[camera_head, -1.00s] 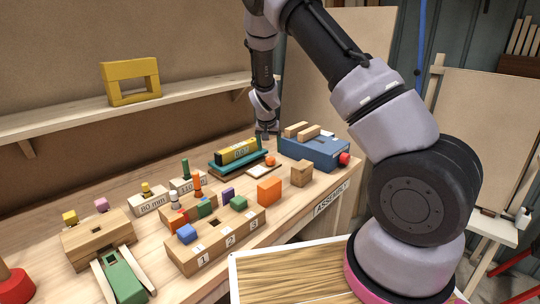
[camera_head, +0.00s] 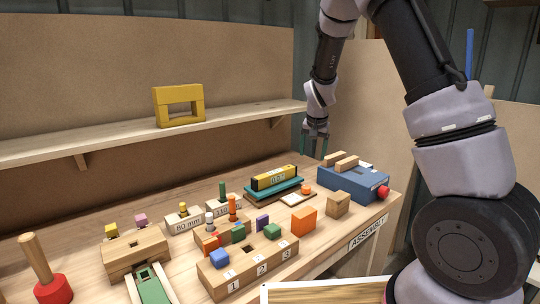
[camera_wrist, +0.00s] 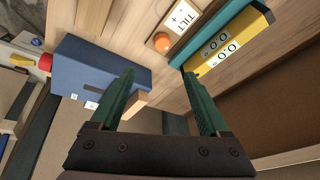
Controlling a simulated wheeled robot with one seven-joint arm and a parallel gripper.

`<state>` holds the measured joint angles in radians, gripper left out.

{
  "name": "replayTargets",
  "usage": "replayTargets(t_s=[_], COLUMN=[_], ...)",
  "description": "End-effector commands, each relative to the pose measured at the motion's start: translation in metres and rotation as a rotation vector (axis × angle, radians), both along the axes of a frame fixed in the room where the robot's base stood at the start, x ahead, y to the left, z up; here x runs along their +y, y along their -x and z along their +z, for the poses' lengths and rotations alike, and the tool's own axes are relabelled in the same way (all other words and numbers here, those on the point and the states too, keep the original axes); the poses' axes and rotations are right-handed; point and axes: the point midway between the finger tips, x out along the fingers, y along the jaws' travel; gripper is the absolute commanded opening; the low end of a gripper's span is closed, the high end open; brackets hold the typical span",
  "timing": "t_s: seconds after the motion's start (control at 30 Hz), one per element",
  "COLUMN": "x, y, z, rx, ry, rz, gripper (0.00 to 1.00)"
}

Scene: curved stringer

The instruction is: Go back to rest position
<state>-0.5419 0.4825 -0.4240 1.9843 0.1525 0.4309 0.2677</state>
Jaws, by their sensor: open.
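My gripper (camera_head: 316,150) hangs in the air above the back right of the workbench, behind the blue box and right of the yellow level, apart from both. In the wrist view my gripper (camera_wrist: 157,95) shows its two green fingers spread apart with nothing between them. My arm comes in from the right of the head view and bends over at the top.
A blue box (camera_head: 346,184) with wooden blocks on top and a yellow level (camera_head: 274,177) on a teal base stand below my gripper. Numbered holders and coloured blocks cover the bench. A shelf (camera_head: 110,139) holds a yellow frame (camera_head: 179,105). The air above the bench is clear.

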Motion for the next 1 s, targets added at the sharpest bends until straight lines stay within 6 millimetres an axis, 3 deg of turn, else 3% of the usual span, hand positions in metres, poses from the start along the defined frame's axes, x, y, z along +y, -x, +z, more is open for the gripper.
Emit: replayTargets(t_s=[0.03,0.2,0.5,0.73,0.9,1.0], x=[-0.006,-0.022,-0.045,-0.055,-0.058,-0.058], y=[0.011,0.056,0.156,0.243,0.295,0.314], z=[0.026,0.093,0.189,0.231,0.241,0.241], rx=[-0.011,-0.032,-0.108,-0.186,-0.233,-0.248], ry=[-0.040,-0.136,-0.236,-0.239,-0.209,-0.193], rz=[-0.011,-0.012,0.023,0.058,0.075,0.081], gripper=[0.79,0.79,0.79,0.79,0.79,0.79])
